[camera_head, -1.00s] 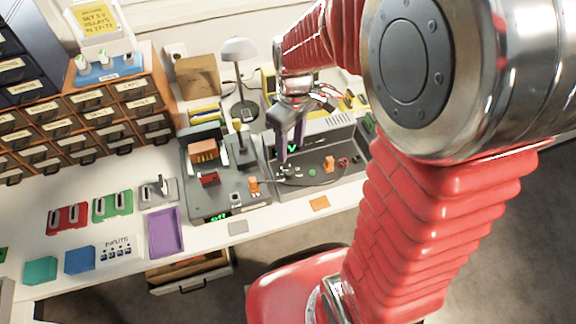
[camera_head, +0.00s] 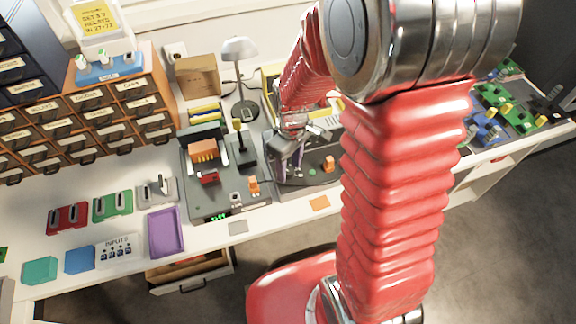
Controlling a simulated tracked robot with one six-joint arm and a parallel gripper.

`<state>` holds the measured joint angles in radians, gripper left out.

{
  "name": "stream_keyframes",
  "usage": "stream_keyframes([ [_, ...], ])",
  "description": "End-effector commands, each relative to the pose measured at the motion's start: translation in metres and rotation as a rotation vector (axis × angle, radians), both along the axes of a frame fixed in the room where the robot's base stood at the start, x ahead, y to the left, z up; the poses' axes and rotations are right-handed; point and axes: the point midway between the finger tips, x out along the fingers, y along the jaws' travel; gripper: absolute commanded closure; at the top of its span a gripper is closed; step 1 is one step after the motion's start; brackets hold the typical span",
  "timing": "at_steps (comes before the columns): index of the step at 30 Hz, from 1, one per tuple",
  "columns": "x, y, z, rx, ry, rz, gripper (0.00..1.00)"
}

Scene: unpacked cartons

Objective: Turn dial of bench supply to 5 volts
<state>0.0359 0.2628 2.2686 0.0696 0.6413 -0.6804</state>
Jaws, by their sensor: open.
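The bench supply (camera_head: 311,162) appears to be the dark grey unit in the middle of the bench, with an orange switch (camera_head: 329,164) and a small green button on its sloping panel. My gripper (camera_head: 289,168) is over the left part of this panel, pointing down, with its fingers apart. Its fingers cover the area of the dial and the readout, so I cannot make out the dial or its setting. I cannot tell whether the fingers touch the panel. My red arm hides the right end of the unit.
A second grey unit (camera_head: 214,205) with a green readout stands directly left. A desk lamp (camera_head: 240,48) and a cardboard box (camera_head: 198,76) stand behind. A purple tray (camera_head: 166,232) lies at the front left. Green circuit boards (camera_head: 492,95) lie at the right. A yellow note (camera_head: 97,18) stands at the back left.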

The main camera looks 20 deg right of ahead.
Motion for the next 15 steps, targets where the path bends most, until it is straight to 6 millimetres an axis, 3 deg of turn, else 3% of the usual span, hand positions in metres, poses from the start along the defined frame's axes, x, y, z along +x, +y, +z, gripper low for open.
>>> stream_keyframes([
  [15,0.0001,-0.0001,0.0003,0.000,0.000,0.000,0.89],
])
